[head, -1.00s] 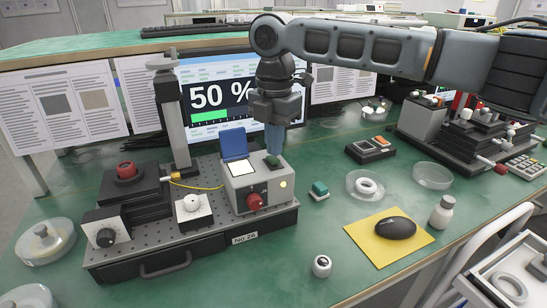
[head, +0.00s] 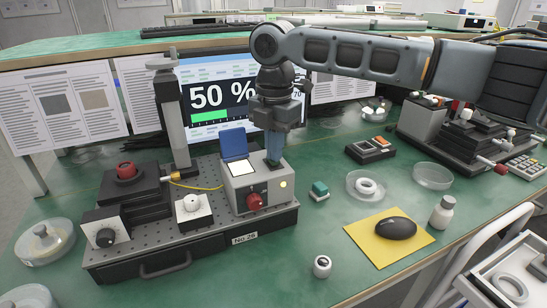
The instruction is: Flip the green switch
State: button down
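A grey control box (head: 240,193) stands on a black perforated platform. It has a raised blue lid, a lit white square button, a red knob and a small glowing yellow lamp on its front. The dark green switch (head: 274,164) is on the box's top, at the right, and is largely hidden behind my fingertips. My gripper (head: 274,157) points straight down at the switch. Its blue fingers look shut together with nothing between them. The tips are at or just above the switch; I cannot tell whether they touch.
A monitor (head: 218,97) showing "50 %" stands behind. A post (head: 172,125) and a black stage with a red knob (head: 126,170) are left of the box. A small green-topped piece (head: 319,190) and a mouse (head: 396,228) on a yellow mat lie to the right.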

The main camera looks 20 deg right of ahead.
jog(key=shift+f, duration=0.15)
notch_tip(320, 180, up, 7)
jog(key=p, duration=0.7)
dwell(0.3)
